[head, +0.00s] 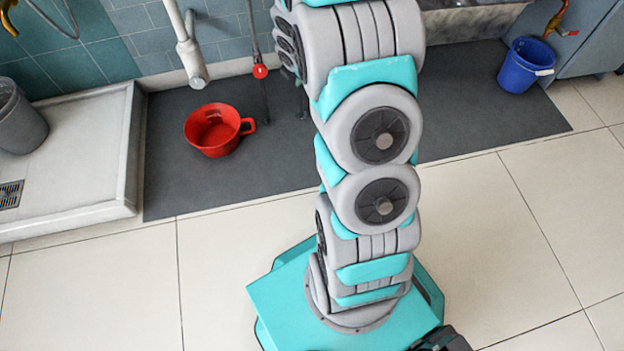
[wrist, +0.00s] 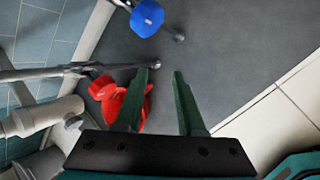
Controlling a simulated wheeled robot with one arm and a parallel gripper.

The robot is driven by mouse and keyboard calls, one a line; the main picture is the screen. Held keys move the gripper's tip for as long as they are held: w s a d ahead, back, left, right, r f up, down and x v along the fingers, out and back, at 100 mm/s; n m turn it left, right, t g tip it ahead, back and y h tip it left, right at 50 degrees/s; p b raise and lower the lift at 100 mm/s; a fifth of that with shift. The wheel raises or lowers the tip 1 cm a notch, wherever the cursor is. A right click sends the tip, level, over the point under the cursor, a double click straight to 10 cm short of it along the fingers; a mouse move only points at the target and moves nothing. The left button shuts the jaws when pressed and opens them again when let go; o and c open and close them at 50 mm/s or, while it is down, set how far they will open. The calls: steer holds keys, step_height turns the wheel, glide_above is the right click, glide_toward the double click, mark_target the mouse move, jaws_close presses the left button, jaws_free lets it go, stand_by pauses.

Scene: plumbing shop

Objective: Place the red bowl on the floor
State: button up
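The red bowl (head: 213,131), with a handle on its right side, sits upright on the dark grey floor mat (head: 455,110) in the head view. In the wrist view a red shape (wrist: 116,107), apparently the bowl, is partly hidden behind the left finger. My gripper (wrist: 164,70) is open in the wrist view, with its two dark green fingers apart and nothing visible between them. The bowl lies left of the gap between the fingers. The gripper does not show in the head view, where my arm rises out of the top of the frame.
A red knob (head: 260,71) on a thin pipe and a white pipe (head: 189,50) hang near the bowl. A blue bucket (head: 524,65) stands at right. A raised white shower tray (head: 70,165) with a grey bin (head: 20,120) is at left. The pale tiles (head: 110,290) in front are clear.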

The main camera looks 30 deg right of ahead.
steer(key=s+a+r+m+g, duration=0.2)
steer(key=s+a+r+m, duration=0.1)
steer(key=s+r+m, duration=0.5)
steer(key=s+a+r+m+g, duration=0.1)
steer(key=s+a+r+m, duration=0.35)
steer(key=s, duration=0.45)
steer(key=s+a+r+m+g, duration=0.1)
steer(key=s+a+r+m, duration=0.1)
steer(key=s, duration=0.6)
steer(key=s+a+r+m+g+y, duration=0.1)
steer(key=s+a+r+m, duration=0.1)
steer(key=s+a, duration=0.3)
steer(key=s+a+r+m+g+y, duration=0.1)
steer(key=s+a+m, duration=0.3)
steer(key=s, duration=0.6)
steer(key=shift+s+a+r+g, duration=0.15)
steer(key=shift+s+r+g, duration=0.25)
steer(key=shift+r+g, duration=0.2)
steer(key=shift+m, duration=0.35)
